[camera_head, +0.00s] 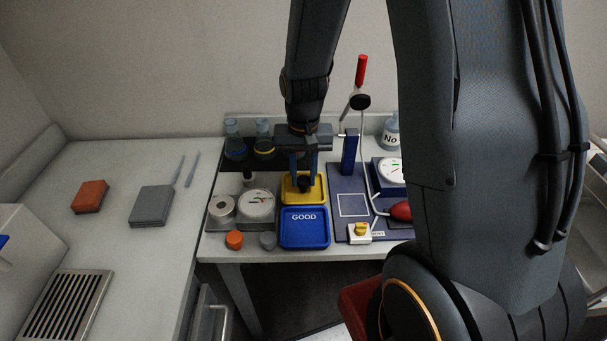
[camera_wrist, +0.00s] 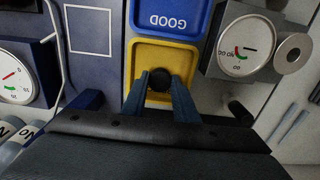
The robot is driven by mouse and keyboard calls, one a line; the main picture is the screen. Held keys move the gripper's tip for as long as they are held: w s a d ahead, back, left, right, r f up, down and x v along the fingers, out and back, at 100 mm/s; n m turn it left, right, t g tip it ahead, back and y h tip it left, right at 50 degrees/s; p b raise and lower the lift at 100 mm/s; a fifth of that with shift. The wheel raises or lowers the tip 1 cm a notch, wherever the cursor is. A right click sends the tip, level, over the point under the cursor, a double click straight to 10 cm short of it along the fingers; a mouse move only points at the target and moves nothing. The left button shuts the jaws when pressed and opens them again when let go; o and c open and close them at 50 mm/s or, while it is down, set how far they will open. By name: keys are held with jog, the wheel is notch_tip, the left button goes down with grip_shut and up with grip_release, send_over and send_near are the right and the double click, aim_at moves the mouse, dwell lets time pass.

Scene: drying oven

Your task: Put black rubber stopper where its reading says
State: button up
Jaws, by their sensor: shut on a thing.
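My gripper (camera_head: 305,181) is shut on the black rubber stopper (camera_head: 304,186), which shows as a dark ball between the fingertips in the wrist view (camera_wrist: 159,80). The stopper is over the yellow tray (camera_head: 290,188); I cannot tell whether it touches the tray floor. The blue tray (camera_head: 304,240) marked GOOD is just in front of the yellow one. A round dial gauge (camera_head: 257,204) with red and green arcs stands left of the trays, and it also shows in the wrist view (camera_wrist: 240,60). Its needle is too small to read surely.
An orange cap (camera_head: 234,239) and a grey cap (camera_head: 268,241) are near the front edge. Flasks (camera_head: 235,150) stand at the back. A blue board (camera_head: 350,225) with a red-handled stand and a second dial (camera_head: 391,169) is at right. The left counter has open room.

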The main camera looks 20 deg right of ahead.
aim_at(304, 180)
jog(key=shift+f, duration=0.15)
jog(key=o, duration=1.1)
notch_tip(304, 180, up, 12)
jog(key=b, duration=0.3)
jog(key=s+f+n+t, duration=0.1)
jog(key=s+f+n, duration=0.2)
jog(key=s, duration=0.6)
jog(key=shift+s+f+n, duration=0.2)
jog(key=shift+f+n, duration=0.1)
jog(key=shift+f, duration=0.55)
